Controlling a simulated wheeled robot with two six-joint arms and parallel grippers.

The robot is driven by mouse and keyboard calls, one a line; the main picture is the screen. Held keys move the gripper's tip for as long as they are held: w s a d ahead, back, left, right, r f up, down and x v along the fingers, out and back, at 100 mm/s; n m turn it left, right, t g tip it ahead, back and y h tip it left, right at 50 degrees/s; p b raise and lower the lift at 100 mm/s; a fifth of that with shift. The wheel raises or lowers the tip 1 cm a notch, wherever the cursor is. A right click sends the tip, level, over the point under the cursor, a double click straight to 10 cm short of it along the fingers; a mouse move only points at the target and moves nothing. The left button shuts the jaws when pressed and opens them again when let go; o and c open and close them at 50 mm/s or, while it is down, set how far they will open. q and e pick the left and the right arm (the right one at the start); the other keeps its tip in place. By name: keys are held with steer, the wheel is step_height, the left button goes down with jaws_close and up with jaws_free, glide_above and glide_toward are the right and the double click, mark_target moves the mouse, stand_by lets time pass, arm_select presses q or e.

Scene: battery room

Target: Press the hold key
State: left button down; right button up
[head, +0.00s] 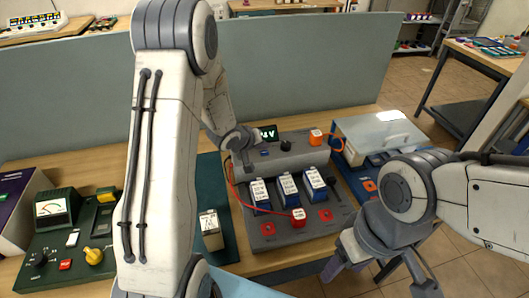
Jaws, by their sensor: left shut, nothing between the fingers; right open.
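A grey battery console (290,240) stands on the bench in the middle of the head view. Its raised back part carries a small lit display (268,133), a black knob (286,146) and a small blue key (265,153). Key labels are too small to read, so I cannot tell which is the hold key. My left gripper (247,166) is shut and empty at the left end of the raised part, close to the blue key; I cannot tell whether it touches anything. My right gripper (383,272) is open and empty in front of the console's right side.
Several blue-and-white batteries (288,187) stand on the console, with red and orange plugs on cables. A green meter box (60,250) is at left, a loose battery (210,229) on a dark mat, a light-lidded case (385,135) at right. A grey partition (300,70) stands behind.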

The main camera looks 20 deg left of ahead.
mark_target(263, 154)
arm_select(q)
steer(key=shift+f, duration=0.1)
steer(key=shift+f, duration=0.35)
steer(key=shift+f+b, duration=0.3)
steer(key=shift+f, duration=0.05)
stand_by(0.9)
steer(key=shift+r, duration=0.1)
steer(key=shift+r+p, duration=0.7)
steer(key=shift+p, duration=0.3)
step_height(263, 154, up, 5)
steer(key=p, duration=0.5)
steer(key=shift+r, duration=0.1)
